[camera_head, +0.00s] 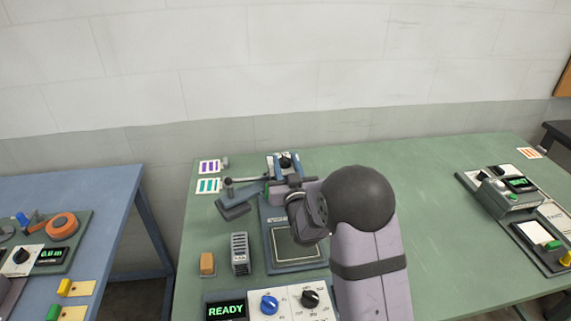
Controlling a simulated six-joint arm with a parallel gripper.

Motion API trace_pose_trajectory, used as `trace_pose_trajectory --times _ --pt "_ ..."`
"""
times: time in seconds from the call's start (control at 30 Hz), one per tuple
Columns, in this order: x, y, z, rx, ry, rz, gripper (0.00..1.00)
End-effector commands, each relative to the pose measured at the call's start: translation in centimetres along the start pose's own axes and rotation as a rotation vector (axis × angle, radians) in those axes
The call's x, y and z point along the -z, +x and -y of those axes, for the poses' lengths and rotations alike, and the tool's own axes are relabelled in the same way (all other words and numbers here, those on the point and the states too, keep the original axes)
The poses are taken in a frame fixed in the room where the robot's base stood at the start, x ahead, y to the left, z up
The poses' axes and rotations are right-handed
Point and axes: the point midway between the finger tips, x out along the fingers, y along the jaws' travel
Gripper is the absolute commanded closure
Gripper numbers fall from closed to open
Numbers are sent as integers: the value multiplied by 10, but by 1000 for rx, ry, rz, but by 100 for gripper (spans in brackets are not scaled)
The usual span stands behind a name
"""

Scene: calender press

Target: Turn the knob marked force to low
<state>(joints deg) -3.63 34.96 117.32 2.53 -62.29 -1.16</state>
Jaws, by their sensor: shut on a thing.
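A small white panel (273,158) with a dark knob (285,162) stands at the back of the press on the green table. My gripper (284,169) reaches away from the camera, and its two blue-grey fingers lie on either side of this dark knob, shut on it. The knob's pointer and the panel's markings are too small to read. A front panel (290,313) carries a blue knob (269,304) and a black knob (311,298). Its lettering is too small to read, so I cannot tell which knob is marked force.
A READY display (226,311) is beside the front panel. A grey ribbed block (240,253) and a tan block (207,264) stand at left. A lever (245,180) lies left of my gripper.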

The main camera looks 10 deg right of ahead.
Motion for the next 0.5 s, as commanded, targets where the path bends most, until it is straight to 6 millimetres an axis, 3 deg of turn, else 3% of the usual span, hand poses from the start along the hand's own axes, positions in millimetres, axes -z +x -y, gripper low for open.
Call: trace_pose_trajectory --times 0.5 --pt "-2 1 -10 276 -1 -1 91"
